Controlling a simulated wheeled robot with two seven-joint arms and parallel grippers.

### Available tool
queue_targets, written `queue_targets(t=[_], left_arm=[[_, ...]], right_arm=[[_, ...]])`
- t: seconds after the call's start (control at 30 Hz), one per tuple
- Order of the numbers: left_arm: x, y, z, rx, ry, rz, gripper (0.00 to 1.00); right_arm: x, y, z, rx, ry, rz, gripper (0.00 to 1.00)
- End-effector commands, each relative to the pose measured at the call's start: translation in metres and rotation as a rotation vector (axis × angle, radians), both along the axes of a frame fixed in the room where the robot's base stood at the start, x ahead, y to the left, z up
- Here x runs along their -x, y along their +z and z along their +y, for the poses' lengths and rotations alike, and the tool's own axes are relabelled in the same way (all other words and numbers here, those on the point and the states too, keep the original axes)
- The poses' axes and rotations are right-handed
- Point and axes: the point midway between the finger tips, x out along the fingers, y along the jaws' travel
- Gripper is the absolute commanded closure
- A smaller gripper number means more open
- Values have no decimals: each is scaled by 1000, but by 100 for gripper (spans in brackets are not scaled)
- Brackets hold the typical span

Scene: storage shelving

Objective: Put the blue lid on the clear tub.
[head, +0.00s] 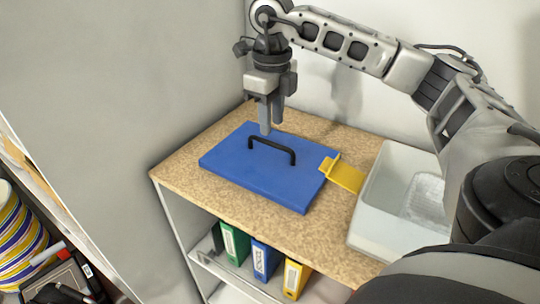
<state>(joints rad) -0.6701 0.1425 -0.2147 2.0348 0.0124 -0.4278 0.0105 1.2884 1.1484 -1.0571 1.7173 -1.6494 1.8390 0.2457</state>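The blue lid (240,165) lies flat on the speckled shelf top, with a black arched handle (270,146) on its upper face. The clear tub (376,227), pale and whitish, stands uncovered to the right of the lid; my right arm hides part of its right side. A clear object (424,194) shows inside it. My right gripper (271,130) points down just above the lid, by the far side of the handle. Its two fingertips look apart with nothing between them. My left gripper is out of view.
A yellow piece (344,174) lies between the lid and the tub, against the lid's right edge. The shelf top (306,226) is bare in front. Green (235,243), blue (264,260) and yellow (294,278) binders stand below. Grey walls rise left and behind.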

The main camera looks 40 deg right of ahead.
Motion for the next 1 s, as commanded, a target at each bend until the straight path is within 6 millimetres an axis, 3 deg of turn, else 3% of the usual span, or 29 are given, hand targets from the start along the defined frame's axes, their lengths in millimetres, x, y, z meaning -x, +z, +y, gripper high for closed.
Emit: queue_targets(t=[0.1,0.33,0.6,0.9,1.0], left_arm=[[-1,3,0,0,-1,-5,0],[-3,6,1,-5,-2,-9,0],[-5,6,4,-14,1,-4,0],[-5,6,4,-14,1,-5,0],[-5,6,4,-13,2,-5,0]], right_arm=[[0,-16,-1,2,-1,2,68],[-1,-31,-2,1,-2,2,68],[-4,-70,-5,1,-2,3,68],[-5,-76,-5,1,-1,-1,68],[-5,-76,-5,1,-1,-1,93]])
